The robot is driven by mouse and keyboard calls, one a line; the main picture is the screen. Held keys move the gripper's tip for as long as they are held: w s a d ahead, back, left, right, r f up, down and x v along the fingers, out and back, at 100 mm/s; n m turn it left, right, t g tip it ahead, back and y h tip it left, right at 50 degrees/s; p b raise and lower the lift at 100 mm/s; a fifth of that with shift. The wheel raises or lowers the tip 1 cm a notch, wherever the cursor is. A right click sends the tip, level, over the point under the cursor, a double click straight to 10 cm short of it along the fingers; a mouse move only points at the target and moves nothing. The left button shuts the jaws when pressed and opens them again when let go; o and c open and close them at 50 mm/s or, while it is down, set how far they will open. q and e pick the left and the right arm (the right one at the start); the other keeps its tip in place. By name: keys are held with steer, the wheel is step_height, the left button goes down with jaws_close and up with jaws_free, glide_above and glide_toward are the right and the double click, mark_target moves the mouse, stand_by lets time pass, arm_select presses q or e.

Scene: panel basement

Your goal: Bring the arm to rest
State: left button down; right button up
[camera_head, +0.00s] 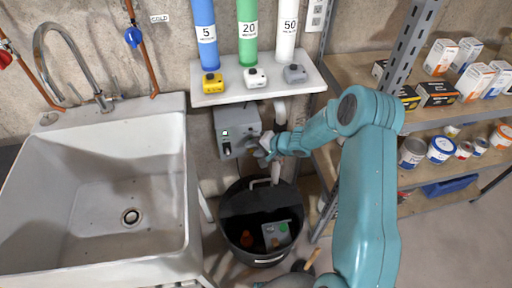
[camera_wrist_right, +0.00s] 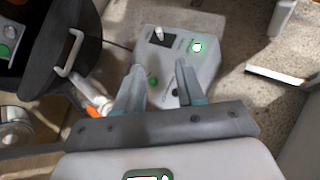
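My right arm reaches in from the lower right of the head view. Its gripper (camera_head: 262,148) is close to the lower right side of a grey control box (camera_head: 238,130) on the wall. In the right wrist view the two fingers of this gripper (camera_wrist_right: 160,82) stand apart with nothing held between them. I cannot tell whether a finger touches the box. My left gripper is not in view.
Below the box stands a black bucket (camera_head: 233,211) with a grey device (camera_head: 277,235) inside. A white sink (camera_head: 92,240) fills the left. A white shelf (camera_head: 228,97) with coloured pipes is above. A shelving rack (camera_head: 425,179) with boxes and cans stands at the right.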

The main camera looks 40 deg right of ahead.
stand_by(0.7)
steer(key=s+a+f+n+g+y, duration=0.1)
steer(key=s+a+f+g, duration=0.2)
steer(key=a, duration=0.9)
steer(key=s+a+f+g+y, duration=0.1)
steer(key=s+a+f+y, duration=0.3)
steer(key=a, duration=0.7)
steer(key=s+a+f+n+g+h, duration=0.1)
steer(key=s+n, duration=0.3)
steer(key=s, duration=0.6)
steer(key=s+a+f+n+g+h, duration=0.1)
steer(key=s+f+n+g+h, duration=0.1)
steer(key=s+n, duration=0.3)
steer(key=s+g+h, duration=0.1)
steer(key=s, duration=0.3)
steer(key=shift+s+a+n+g, duration=0.2)
steer(key=shift+s+n+g, duration=0.1)
steer(key=shift+s+g, duration=0.1)
